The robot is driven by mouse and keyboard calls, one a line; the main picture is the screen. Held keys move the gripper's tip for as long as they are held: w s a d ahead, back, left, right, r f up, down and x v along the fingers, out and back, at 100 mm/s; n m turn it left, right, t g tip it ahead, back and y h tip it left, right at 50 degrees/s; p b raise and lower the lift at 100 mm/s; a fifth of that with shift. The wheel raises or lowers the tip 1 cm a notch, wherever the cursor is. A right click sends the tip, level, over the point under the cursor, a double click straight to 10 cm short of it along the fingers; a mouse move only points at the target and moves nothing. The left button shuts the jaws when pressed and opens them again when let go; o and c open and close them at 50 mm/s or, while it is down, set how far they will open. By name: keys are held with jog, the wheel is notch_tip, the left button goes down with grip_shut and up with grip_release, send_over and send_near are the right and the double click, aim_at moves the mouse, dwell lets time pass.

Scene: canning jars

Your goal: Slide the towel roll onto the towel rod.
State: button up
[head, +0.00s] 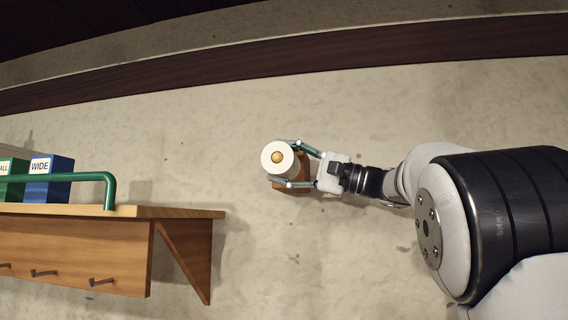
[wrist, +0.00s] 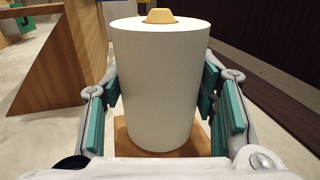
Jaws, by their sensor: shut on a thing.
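The towel roll (head: 270,164) is a plain white cylinder, seen end-on in the head view. It is around the towel rod, whose rounded tan tip (head: 277,157) shows at the centre of the roll's near end. The rest of the rod is hidden inside the roll. The rod's brown wooden base (head: 291,188) is behind the roll on the wall. In the wrist view the roll (wrist: 160,85) stands upright, its lower end at or close to the base (wrist: 160,154); I cannot tell if they touch. My gripper (head: 284,163) is shut on the roll, with teal-padded fingers on both sides.
A wooden shelf (head: 190,212) with a green rail (head: 109,190) and hooks below is on the left. It holds a blue box (head: 50,188) marked WIDE and a green box (head: 12,188). A dark wood band (head: 300,58) crosses above. The wall around the roll is bare.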

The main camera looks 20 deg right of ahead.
jog(key=shift+w+d, duration=0.15)
jog(key=shift+w+d, duration=0.2)
jog(key=shift+w, duration=0.05)
jog(key=shift+w, duration=0.1)
dwell(0.3)
jog(key=o, duration=1.2)
jog(key=shift+o, duration=0.2)
jog(key=v, duration=1.2)
